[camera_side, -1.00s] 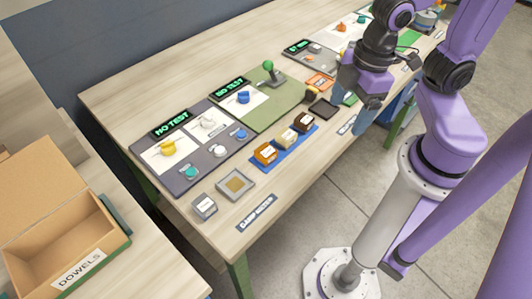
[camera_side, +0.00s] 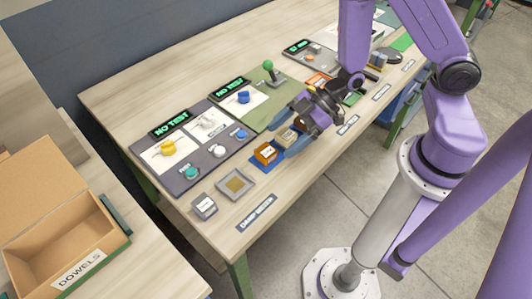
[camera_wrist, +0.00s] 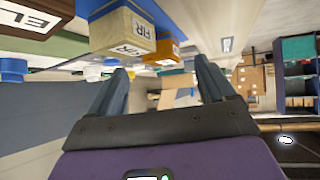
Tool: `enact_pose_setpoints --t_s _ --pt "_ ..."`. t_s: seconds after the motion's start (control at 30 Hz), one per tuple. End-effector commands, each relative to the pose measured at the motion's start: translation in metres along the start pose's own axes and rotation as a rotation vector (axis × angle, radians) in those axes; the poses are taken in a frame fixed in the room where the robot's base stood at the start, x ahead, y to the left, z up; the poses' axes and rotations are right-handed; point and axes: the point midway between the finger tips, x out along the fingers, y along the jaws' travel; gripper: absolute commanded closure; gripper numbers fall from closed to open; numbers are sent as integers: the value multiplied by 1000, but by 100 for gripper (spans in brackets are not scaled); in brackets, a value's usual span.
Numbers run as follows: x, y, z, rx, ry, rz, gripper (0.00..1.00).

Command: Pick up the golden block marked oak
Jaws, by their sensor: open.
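The golden-orange block (camera_side: 265,153) sits at the left end of a blue tray (camera_side: 255,166). Its label is too small to read here. It shows partly in the wrist view (camera_wrist: 160,57), behind the pale block marked FIR (camera_wrist: 122,32). The pale block (camera_side: 286,137) is beside it on the tray. A dark block (camera_wrist: 35,18) with a label starting EL is at the upper left of the wrist view. My gripper (camera_side: 280,138) is open and empty, low over the tray. In the wrist view its fingertips (camera_wrist: 160,73) point toward the golden block.
A green joystick (camera_side: 268,67) stands farther back. An open DOWELS box (camera_side: 62,225) is on another table.

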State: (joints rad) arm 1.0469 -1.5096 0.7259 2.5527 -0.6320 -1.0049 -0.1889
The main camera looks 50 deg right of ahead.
Motion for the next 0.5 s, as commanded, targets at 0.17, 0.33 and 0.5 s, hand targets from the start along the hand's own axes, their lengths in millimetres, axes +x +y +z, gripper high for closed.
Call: enact_pose_setpoints --t_s 0.17,0.33,0.5 --pt "-2 -2 4 48 108 -11 17" --pt "-4 -2 4 71 165 -12 17" --pt "2 -3 2 73 177 -14 17"
